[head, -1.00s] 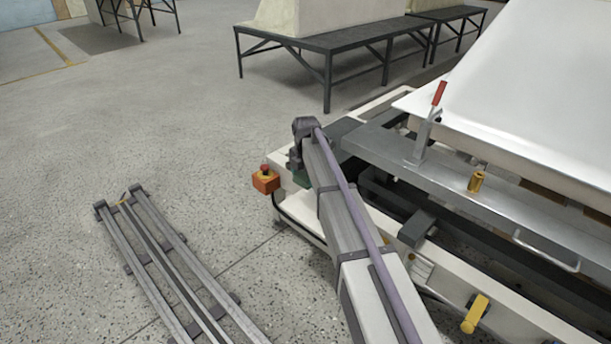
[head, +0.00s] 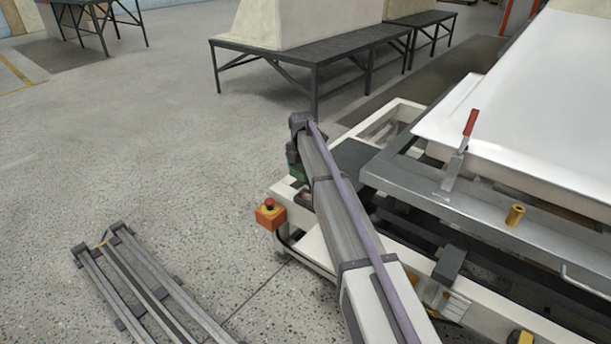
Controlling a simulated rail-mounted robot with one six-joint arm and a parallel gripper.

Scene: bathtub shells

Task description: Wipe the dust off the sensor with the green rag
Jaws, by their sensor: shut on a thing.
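My arm reaches from the bottom of the head view to a dark joint at its far end. My gripper (head: 293,164) is small and mostly hidden behind and below that end, beside the white machine base. A small dark green patch shows there, which looks like the green rag (head: 292,154) held in my gripper; the fingertips are not clear. I cannot make out the sensor or any dust on it for certain.
An orange box with a red button (head: 270,214) is on the machine's near corner, close to my arm. A steel frame (head: 410,192) with a red-handled clamp (head: 466,145) and a brass cylinder (head: 515,215) lies right. A metal rail frame (head: 140,285) lies on open floor left.

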